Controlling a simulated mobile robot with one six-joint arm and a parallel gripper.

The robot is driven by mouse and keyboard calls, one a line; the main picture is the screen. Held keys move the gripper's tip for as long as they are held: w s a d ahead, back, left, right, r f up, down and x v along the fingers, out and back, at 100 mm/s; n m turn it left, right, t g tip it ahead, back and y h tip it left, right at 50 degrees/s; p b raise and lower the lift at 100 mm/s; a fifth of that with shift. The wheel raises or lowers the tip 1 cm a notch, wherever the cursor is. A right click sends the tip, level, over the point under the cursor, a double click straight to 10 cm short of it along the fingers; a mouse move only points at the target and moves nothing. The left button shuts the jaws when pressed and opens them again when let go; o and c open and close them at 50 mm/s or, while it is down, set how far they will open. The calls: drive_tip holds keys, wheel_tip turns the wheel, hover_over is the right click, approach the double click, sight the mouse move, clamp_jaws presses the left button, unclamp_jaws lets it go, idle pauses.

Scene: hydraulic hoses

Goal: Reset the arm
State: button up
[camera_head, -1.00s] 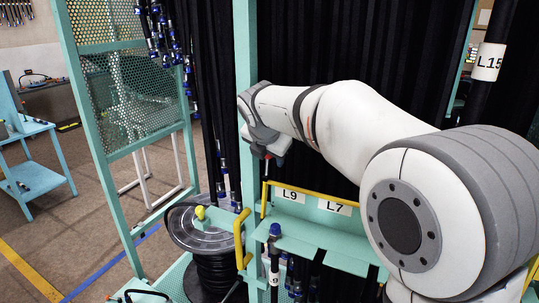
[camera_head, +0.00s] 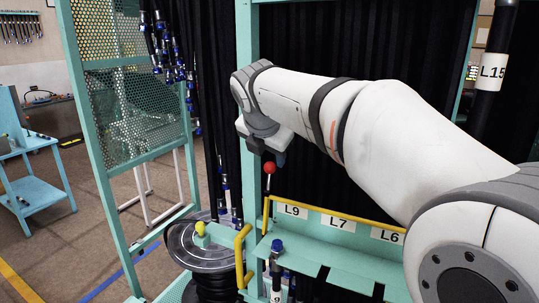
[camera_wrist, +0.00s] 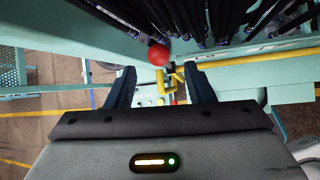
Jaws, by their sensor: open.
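My arm reaches across the head view from the lower right, with its wrist near the teal post. My gripper (camera_wrist: 160,88) shows in the wrist view as two dark fingers spread apart, with nothing between them that I can see held. A red ball knob (camera_wrist: 158,54) appears beyond the fingertips in the wrist view. In the head view the red knob (camera_head: 269,167) sits on a thin upright stem just below my wrist. I cannot tell from these frames how far the fingers are from it.
A teal rack with labels L9 (camera_head: 292,210), L7 (camera_head: 338,221) and L6 (camera_head: 386,236) has a yellow rail (camera_head: 335,216). Dark hoses hang behind. A blue cart (camera_head: 35,185) stands far left on open floor.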

drive_tip(key=s+d+f+m+g+b, duration=0.2)
drive_tip(key=s+d+f+m+b, duration=0.2)
drive_tip(key=s+d+f+m, duration=0.95)
drive_tip(key=s+d+f+m+g+b, duration=0.1)
drive_tip(key=s+d+f+m, duration=0.2)
drive_tip(key=s+f+m, duration=0.3)
drive_tip(key=s+d+f+m+g+b, duration=0.1)
drive_tip(key=s+d+f+m, duration=0.3)
drive_tip(key=s+f+m, duration=0.3)
drive_tip(key=m, duration=0.3)
drive_tip(key=shift+f+b, duration=0.35)
drive_tip(key=shift+s+a+m, duration=0.1)
drive_tip(key=shift+m, duration=0.15)
